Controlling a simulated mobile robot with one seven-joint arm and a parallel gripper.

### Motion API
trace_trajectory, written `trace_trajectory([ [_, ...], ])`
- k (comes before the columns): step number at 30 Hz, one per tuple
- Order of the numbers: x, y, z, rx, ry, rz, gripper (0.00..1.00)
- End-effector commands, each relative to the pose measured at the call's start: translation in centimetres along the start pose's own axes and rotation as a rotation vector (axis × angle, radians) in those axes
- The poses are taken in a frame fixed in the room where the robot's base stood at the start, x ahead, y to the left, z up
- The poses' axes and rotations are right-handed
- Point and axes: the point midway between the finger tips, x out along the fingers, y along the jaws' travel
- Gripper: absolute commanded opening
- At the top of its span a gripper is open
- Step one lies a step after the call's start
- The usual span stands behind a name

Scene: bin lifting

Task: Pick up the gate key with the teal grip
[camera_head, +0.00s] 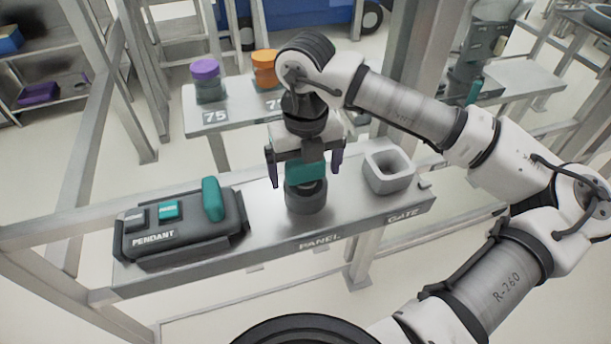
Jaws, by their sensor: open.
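The gate key's teal grip (305,173) shows upright in a dark round holder (306,200) on the grey shelf, above the word PANEL. My gripper (305,178) points down over it from above. Its two dark purple fingers stand apart, one to the left and one to the right of the teal grip, with visible gaps. The gripper is open and holds nothing. The top of the grip is hidden by the gripper body, and the key's lower part is hidden in the holder.
A dark PENDANT box (180,225) with teal parts stands at the shelf's left. A light grey hollow block (388,170) stands close on the right, near GATE. Purple-lidded (207,80) and orange-topped (265,68) containers stand on a table behind. Metal posts frame the shelf.

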Motion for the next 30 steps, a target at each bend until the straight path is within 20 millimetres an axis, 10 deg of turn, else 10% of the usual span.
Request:
trace_trajectory([
  [5, 0.0, 0.0, 0.0, 0.000, 0.000, 0.000, 0.93],
  [17, 0.0, 0.0, 0.0, 0.000, -0.001, 0.000, 0.41],
  [30, -1.3, 0.1, 0.4, -0.002, -0.002, -0.001, 0.40],
])
